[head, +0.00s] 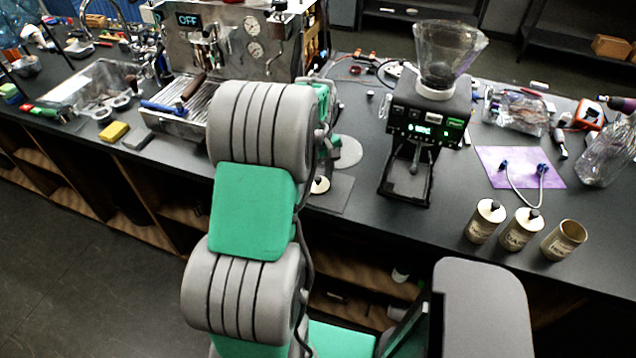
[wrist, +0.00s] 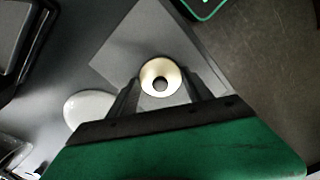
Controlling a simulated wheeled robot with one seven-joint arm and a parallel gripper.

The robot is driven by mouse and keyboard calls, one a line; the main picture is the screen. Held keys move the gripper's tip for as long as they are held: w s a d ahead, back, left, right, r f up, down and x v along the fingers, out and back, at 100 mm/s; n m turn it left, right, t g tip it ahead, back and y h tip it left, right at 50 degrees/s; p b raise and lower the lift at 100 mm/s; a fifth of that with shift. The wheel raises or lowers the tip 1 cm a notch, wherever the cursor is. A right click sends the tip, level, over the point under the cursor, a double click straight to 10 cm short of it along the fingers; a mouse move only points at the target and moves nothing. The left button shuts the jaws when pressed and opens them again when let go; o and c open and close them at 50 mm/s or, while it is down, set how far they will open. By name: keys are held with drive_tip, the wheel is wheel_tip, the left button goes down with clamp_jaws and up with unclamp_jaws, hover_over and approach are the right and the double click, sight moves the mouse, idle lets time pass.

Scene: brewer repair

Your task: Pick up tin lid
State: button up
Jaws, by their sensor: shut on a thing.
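The tin lid (wrist: 149,76) is a small round cream disc with a dark knob, in the upper middle of the wrist view. My gripper (wrist: 161,84) is shut on it, with one dark finger on each side. The lid also shows in the head view (head: 319,186), just right of my arm, which hides most of my gripper there. An open, lidless tin (head: 564,241) stands at the right of the counter, beside two lidded tins (head: 485,222) (head: 521,231).
A grey mat (wrist: 112,62) lies below the lid, and a pale round disc (wrist: 86,110) lies near it. A coffee grinder (head: 428,120) stands right of my arm. The espresso machine (head: 226,45) is behind it. A purple mat (head: 505,158) with a cable lies behind the tins.

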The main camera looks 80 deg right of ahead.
drive_tip(key=c, duration=0.7)
drive_tip(key=shift+r, duration=0.1)
